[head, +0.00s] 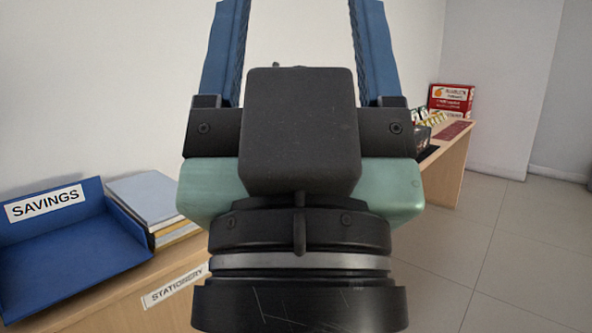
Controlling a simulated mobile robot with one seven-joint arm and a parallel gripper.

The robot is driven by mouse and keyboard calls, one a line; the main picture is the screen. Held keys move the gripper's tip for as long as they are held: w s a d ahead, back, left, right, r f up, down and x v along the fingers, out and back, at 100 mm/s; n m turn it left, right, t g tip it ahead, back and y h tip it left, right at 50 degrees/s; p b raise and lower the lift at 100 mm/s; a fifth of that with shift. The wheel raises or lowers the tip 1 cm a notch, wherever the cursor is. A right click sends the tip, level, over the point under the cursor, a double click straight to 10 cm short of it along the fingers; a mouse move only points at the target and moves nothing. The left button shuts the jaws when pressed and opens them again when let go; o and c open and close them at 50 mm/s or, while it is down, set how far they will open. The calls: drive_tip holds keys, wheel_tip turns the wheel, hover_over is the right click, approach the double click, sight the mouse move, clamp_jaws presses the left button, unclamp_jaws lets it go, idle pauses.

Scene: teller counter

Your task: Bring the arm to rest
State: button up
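My gripper (300,30) fills the middle of the head view, close to the camera. Its two blue fingers point up and stand wide apart. Only the pale wall shows between the visible parts of the fingers. The fingertips run past the top edge, so they are hidden. The gripper's dark body and green housing cover the middle of the scene behind it.
A blue tray (95,268) labelled SAVINGS and a stack of folders (145,195) sit on the wooden counter (110,312) at lower left, above a STATIONERY label (175,287). At right, a red box (452,100) stands on the counter's far part (446,178). Tiled floor (510,270) is clear at right.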

wheel_tip(320, 180, up, 36)
drive_tip(key=p, duration=3.3)
drive_tip(key=shift+w+a, duration=0.15)
drive_tip(key=shift+f, duration=0.1)
